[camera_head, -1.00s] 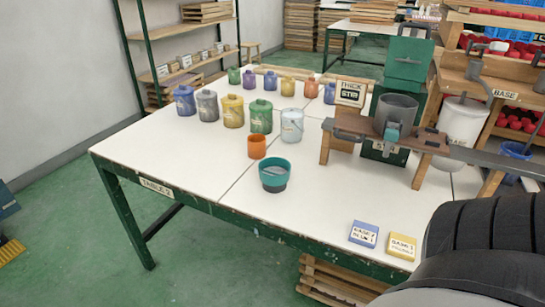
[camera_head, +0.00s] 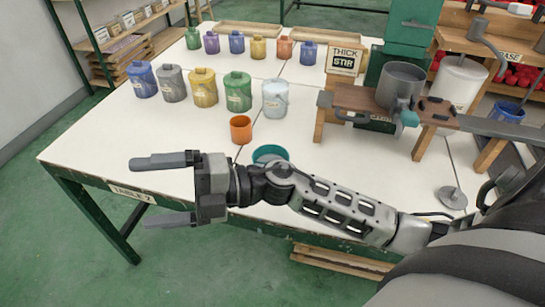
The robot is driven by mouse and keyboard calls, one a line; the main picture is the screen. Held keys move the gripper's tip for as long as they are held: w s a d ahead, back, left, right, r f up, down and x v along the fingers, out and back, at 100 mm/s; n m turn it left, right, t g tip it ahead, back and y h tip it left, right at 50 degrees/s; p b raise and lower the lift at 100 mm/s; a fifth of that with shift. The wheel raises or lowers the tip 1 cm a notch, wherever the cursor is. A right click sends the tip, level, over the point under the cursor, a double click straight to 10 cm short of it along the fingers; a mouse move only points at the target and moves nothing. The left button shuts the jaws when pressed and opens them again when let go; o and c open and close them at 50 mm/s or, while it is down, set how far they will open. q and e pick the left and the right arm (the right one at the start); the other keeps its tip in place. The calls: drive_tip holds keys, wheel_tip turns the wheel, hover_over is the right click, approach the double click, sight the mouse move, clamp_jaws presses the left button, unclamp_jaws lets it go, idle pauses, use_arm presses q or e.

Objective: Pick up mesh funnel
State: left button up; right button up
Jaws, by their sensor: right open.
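The likely mesh funnel is a teal-rimmed round vessel (camera_head: 270,152) on the white table, just behind my right forearm. Only its upper part shows; the arm hides the rest. My right gripper (camera_head: 142,193) is open and empty, with its two fingers pointing left near the table's front edge. It is to the left of the teal vessel and apart from it. My left gripper is not in view.
An orange cup (camera_head: 241,130) stands just behind the teal vessel. Several coloured jars (camera_head: 238,92) line the table (camera_head: 110,150). A wooden stand with a grey pot (camera_head: 400,85) is to the right. A grey disc with a knob (camera_head: 452,197) lies front right.

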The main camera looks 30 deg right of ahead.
drive_tip(key=d+f+n+g+h, duration=0.1)
drive_tip(key=d+n+g+h, duration=0.1)
drive_tip(key=n+g+h, duration=0.4)
drive_tip(key=n+t+h+b, duration=0.15)
drive_tip(key=h+b, duration=0.35)
drive_tip(key=h, duration=0.8)
hover_over(270, 161)
drive_tip(key=s, duration=0.2)
drive_tip(key=shift+n, duration=0.35)
drive_tip(key=f, duration=1)
drive_tip(key=shift+a, duration=0.25)
drive_tip(key=shift+f+b, duration=0.4)
drive_tip(key=shift+f, duration=0.1)
drive_tip(key=f+b, duration=0.3)
drive_tip(key=f, duration=0.1)
drive_tip(key=shift+w+a, duration=0.15)
drive_tip(key=shift+w, duration=0.1)
drive_tip(key=shift+f+b, duration=0.3)
drive_tip(key=shift+w+r, duration=0.1)
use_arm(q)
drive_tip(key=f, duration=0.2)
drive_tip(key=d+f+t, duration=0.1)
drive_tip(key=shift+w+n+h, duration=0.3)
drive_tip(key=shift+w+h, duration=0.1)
use_arm(e)
drive_tip(key=c, duration=1)
